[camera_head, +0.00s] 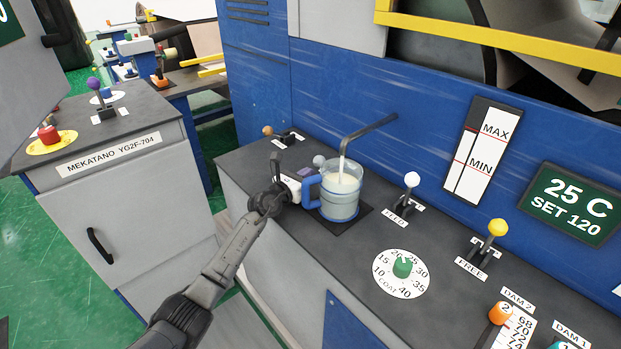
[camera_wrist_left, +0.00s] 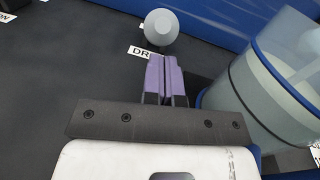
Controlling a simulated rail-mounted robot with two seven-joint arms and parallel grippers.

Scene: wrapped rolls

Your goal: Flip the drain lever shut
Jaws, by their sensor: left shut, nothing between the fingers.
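The drain lever has a grey ball knob (camera_head: 319,160), which also shows at the top of the left wrist view (camera_wrist_left: 161,27). A label starting "DR" (camera_wrist_left: 139,52) lies beside it, partly hidden. My left gripper (camera_head: 305,172) is shut and empty, behind the jug's handle side. In the left wrist view its purple fingers (camera_wrist_left: 166,75) are together and point towards the knob, with a small visible gap before it. The lever's shaft and slot are mostly hidden, so I cannot tell its exact tilt.
A clear jug (camera_head: 341,204) with blue bands and handle stands close right of my gripper, under a bent pipe (camera_head: 368,131) with white liquid below its mouth. A feed lever (camera_head: 411,180), a yellow-knobbed lever (camera_head: 497,228) and a green dial (camera_head: 402,267) are farther right. A brown-knobbed lever (camera_head: 268,130) stands behind.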

